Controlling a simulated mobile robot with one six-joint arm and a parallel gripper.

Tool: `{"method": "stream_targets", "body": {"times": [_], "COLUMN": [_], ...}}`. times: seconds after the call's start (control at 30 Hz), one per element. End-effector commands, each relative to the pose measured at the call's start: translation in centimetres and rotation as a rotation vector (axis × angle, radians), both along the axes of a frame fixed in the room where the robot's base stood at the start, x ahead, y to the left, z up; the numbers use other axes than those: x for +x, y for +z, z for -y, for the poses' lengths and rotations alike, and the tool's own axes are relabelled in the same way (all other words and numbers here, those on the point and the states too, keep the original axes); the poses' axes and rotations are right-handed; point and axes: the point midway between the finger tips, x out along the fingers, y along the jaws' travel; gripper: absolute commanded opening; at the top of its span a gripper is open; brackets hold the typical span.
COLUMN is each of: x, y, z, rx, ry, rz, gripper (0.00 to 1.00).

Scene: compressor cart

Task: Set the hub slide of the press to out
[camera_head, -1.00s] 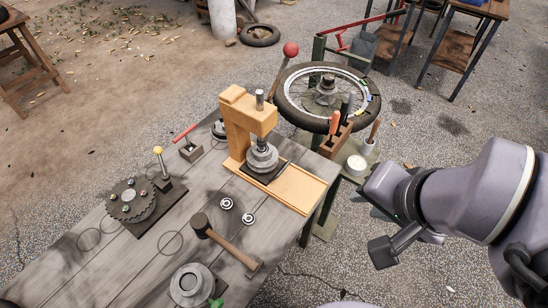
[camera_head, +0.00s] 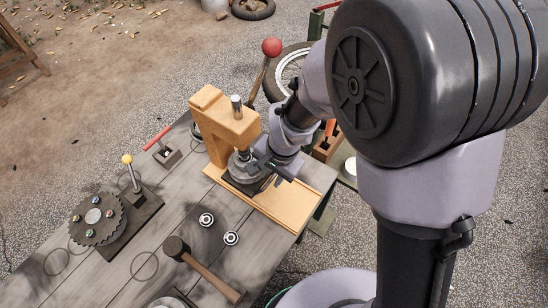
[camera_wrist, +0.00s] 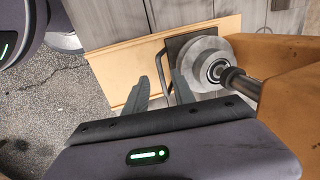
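The press (camera_head: 222,128) is a tan wooden frame on the grey bench, with a metal ram above a long wooden base board (camera_head: 284,203). The hub slide (camera_head: 236,185) is a dark square plate on that board, carrying a round grey hub (camera_head: 238,165) under the ram. In the wrist view the slide's plate (camera_wrist: 176,46) has a thin dark handle on its near edge. My gripper (camera_wrist: 162,76) is open, with its fingers on either side of this handle; contact cannot be told. In the head view my gripper (camera_head: 264,168) is beside the hub and partly hides the slide.
A mallet (camera_head: 200,268) and two small bearings (camera_head: 206,219) lie on the bench in front of the press. A gear fixture (camera_head: 97,215) and red lever (camera_head: 157,138) are at left. The wooden board is bare toward the lower right. A tyre wheel stands behind my arm.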

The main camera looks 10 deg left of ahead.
Motion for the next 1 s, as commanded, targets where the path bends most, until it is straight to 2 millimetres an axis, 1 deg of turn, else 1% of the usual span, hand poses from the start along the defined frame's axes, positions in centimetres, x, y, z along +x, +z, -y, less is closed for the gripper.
{"method": "stream_targets", "body": {"times": [0.03,0.1,0.2,0.5,0.53,0.67,0.7,1.0], "x": [0.0,0.1,0.2,0.2,0.2,0.2,0.3,0.2], "y": [-1.3,-2.1,-2.8,-2.9,-2.9,-2.9,-2.9,-2.9], "z": [-0.2,-0.4,-0.5,-0.5,-0.5,-0.5,-0.5,-0.5], "rx": [-0.001,0.0,0.0,0.001,0.001,0.001,0.001,0.001], "ry": [0.001,0.002,0.0,0.0,0.0,0.0,0.0,0.0], "rz": [-0.001,0.0,0.0,0.0,0.0,0.0,0.0,0.0], "gripper": [0.31,0.31,0.31,0.31,0.27,0.01,0.0,0.0]}}
